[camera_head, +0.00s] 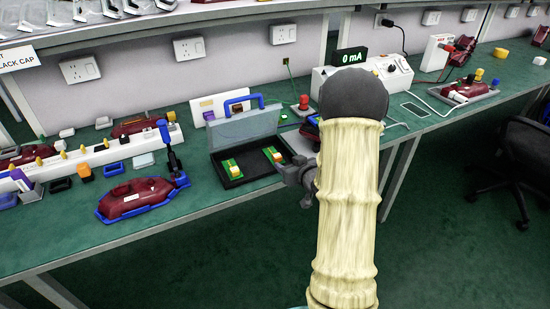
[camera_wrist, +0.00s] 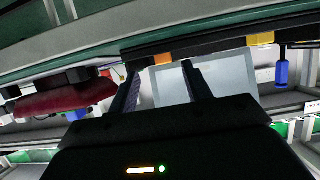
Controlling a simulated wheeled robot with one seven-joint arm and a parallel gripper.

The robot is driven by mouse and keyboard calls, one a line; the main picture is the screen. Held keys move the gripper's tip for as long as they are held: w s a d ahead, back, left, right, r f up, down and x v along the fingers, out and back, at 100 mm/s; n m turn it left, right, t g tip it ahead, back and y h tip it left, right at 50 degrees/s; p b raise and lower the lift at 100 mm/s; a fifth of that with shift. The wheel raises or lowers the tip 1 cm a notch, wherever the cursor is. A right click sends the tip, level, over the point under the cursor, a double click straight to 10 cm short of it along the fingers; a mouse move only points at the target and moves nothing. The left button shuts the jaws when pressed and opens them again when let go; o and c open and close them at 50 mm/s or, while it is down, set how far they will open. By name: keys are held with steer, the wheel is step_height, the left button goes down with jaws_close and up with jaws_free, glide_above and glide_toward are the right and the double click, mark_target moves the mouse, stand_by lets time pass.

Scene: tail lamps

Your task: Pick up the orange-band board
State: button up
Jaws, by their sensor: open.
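Two green boards lie in the open black case (camera_head: 243,184) on the bench. The right one (camera_head: 268,153) has an orange part and looks like the orange-band board; the left one (camera_head: 231,167) looks yellow. My gripper (camera_head: 297,172) is beside the case's right front corner, partly hidden by my arm. In the wrist view my gripper (camera_wrist: 162,68) has its two dark fingers apart, with nothing held. An orange piece (camera_wrist: 162,58) shows beyond and between the fingertips, and a yellow piece (camera_wrist: 262,38) lies to the right. The boards' green bodies are hard to make out there.
The case's clear lid (camera_head: 245,125) with a blue handle stands raised behind the boards. A dark red lamp in a blue fixture (camera_head: 140,196) stands to the left. A red button (camera_head: 304,103) and a meter box (camera_head: 365,75) are behind. The bench front is clear left of my arm.

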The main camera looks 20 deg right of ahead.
mark_target(279, 159)
steer(key=x, duration=0.5)
steer(key=shift+w+a, duration=0.15)
steer(key=shift+a, duration=0.15)
steer(key=shift+d, duration=0.1)
steer(key=c, duration=0.8)
steer(key=shift+r, duration=0.1)
steer(key=r, duration=0.3)
steer(key=r+p, duration=0.1)
steer(key=r, duration=0.2)
steer(key=shift+s+r, duration=0.2)
steer(key=shift+r, duration=0.2)
steer(key=s+b, duration=0.9)
steer(key=s, duration=1)
steer(key=shift+s+d, duration=0.3)
steer(key=shift+s, duration=0.05)
